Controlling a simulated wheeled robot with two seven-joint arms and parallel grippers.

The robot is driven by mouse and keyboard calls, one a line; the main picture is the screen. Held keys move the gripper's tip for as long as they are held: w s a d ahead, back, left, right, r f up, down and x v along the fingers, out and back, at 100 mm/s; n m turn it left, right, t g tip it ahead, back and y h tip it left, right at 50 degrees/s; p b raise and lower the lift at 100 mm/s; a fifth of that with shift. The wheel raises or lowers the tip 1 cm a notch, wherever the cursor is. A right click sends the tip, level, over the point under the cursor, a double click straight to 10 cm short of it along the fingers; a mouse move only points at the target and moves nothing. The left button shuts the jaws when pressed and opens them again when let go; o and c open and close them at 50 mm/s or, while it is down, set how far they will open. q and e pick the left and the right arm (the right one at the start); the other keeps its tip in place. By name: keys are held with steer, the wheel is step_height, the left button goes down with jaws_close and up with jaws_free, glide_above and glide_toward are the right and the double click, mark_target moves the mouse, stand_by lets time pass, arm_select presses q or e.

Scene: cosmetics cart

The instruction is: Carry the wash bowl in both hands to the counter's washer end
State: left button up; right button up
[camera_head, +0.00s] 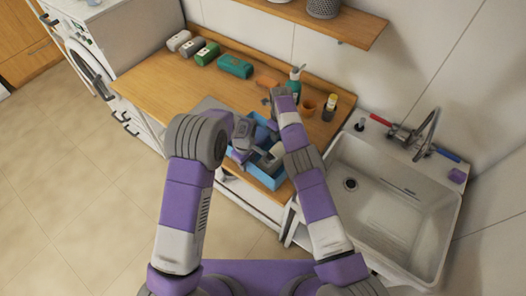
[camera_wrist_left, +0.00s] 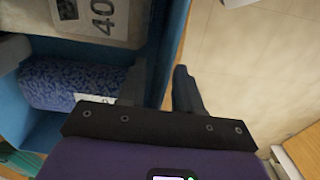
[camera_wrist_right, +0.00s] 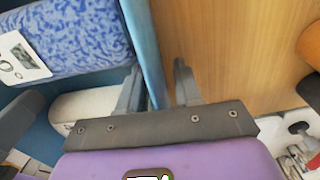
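The wash bowl, a blue rectangular tub (camera_head: 276,184), sits on the wooden counter (camera_head: 158,83) near its sink end and is partly hidden by my arms. In the left wrist view, my left gripper (camera_wrist_left: 161,78) has its fingers on either side of the blue wall (camera_wrist_left: 172,48), with a gap to the outer finger. In the right wrist view, my right gripper (camera_wrist_right: 158,75) straddles another stretch of wall (camera_wrist_right: 143,32), also with a gap outside. Both look open. In the head view the fingertips are hard to make out. The washer (camera_head: 85,62) stands at the left end.
Blue patterned items (camera_wrist_right: 75,38) and a pale labelled item (camera_wrist_left: 100,18) lie in the bowl. The counter's left front is clear.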

arm_select(q)
jaws_close()
arm_select(e)
jaws_close()
arm_select(q)
steer(key=shift+r, duration=0.25)
arm_select(e)
steer(key=shift+w+r, duration=0.1)
steer(key=shift+r, duration=0.15)
